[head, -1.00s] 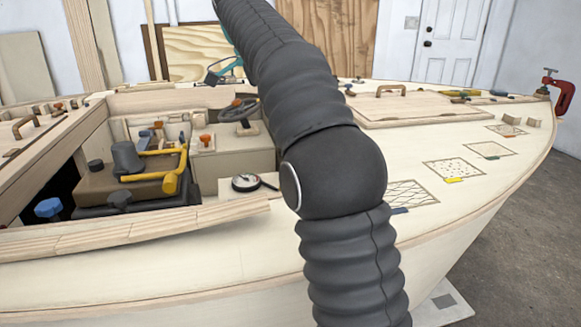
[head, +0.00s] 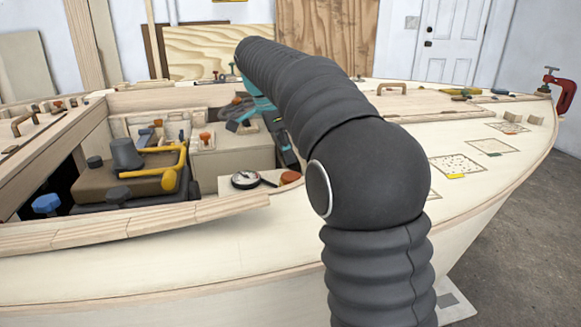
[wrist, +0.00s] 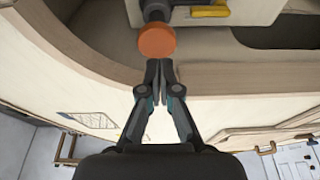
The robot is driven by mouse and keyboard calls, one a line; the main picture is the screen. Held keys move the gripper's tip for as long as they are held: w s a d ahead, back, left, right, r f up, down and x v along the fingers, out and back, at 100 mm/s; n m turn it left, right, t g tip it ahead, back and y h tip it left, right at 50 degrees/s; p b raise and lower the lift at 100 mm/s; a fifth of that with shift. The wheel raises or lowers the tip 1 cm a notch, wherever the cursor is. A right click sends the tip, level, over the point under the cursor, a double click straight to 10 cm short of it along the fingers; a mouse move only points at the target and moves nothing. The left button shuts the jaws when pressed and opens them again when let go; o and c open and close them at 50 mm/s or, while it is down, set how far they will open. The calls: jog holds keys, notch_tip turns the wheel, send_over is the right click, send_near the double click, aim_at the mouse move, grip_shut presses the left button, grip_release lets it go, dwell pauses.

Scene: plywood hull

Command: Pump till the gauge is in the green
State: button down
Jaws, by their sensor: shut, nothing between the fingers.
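The round gauge (head: 245,180) has a white face and black rim and sits on a pale ledge in the cockpit; its needle and green band are too small to read. An orange knob (head: 290,177), seemingly the pump's handle, stands just right of the gauge. In the wrist view the orange knob (wrist: 156,40) tops a dark shaft. My gripper (wrist: 159,64) is shut and empty, its fingertips close to the knob's edge; I cannot tell whether they touch. In the head view my gripper (head: 288,158) is partly hidden by my arm.
A wooden coaming (head: 150,222) edges the cockpit. A red clamp (head: 561,88) grips the bow.

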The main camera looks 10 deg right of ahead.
jog(key=shift+f, duration=1.4)
notch_tip(320, 180, down, 4)
jog(key=b, duration=0.2)
jog(key=shift+f+b, duration=0.15)
jog(key=shift+b, duration=0.2)
